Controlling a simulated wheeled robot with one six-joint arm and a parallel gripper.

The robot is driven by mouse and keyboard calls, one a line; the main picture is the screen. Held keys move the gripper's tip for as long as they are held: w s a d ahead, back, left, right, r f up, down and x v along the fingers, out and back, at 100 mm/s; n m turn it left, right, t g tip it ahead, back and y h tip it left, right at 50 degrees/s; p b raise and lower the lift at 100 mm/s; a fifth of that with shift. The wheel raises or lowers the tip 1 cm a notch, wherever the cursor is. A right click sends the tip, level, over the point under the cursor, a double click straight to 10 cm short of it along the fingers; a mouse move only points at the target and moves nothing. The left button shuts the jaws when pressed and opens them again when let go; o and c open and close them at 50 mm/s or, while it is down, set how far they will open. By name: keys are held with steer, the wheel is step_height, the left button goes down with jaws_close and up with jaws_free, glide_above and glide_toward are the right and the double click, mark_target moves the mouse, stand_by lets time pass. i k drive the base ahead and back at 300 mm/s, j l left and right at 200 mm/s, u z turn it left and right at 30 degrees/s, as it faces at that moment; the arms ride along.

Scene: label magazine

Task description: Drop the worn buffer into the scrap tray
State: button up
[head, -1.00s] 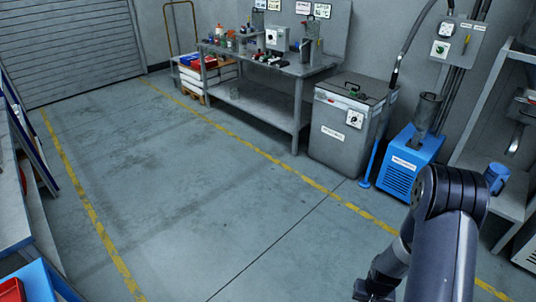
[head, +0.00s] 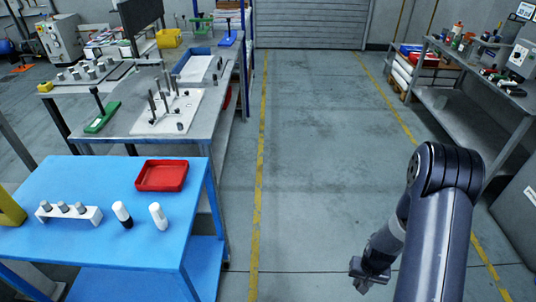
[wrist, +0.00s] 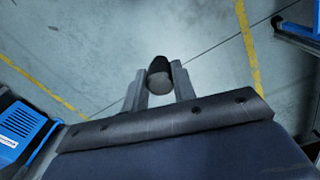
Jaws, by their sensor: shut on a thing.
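My gripper (head: 368,278) is low in the aisle, well right of the blue table. In the wrist view (wrist: 160,80) its two fingers are shut on a short cylinder, the worn buffer (wrist: 159,79), with a grey end and a black part. In the head view I cannot make the buffer out. A red tray (head: 162,189), which looks like the scrap tray, lies on the blue table near its right back corner. No contents show in it. The gripper is apart from the tray and the table.
The blue table (head: 60,190) also holds a white rack (head: 88,217) with several grey-topped pieces, a white-and-black cylinder (head: 122,215) and a white cylinder (head: 158,216). A grey workbench (head: 120,120) stands behind. The aisle floor (head: 320,150) is clear.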

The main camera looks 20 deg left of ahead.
mark_target(168, 179)
steer(key=i+u, duration=0.15)
steer(key=u, duration=0.25)
steer(key=i+l+u, duration=0.15)
steer(key=u, duration=0.25)
steer(key=i+l+u, duration=0.1)
steer(key=u, duration=0.25)
steer(key=i+l+u, duration=0.15)
steer(key=u, duration=0.25)
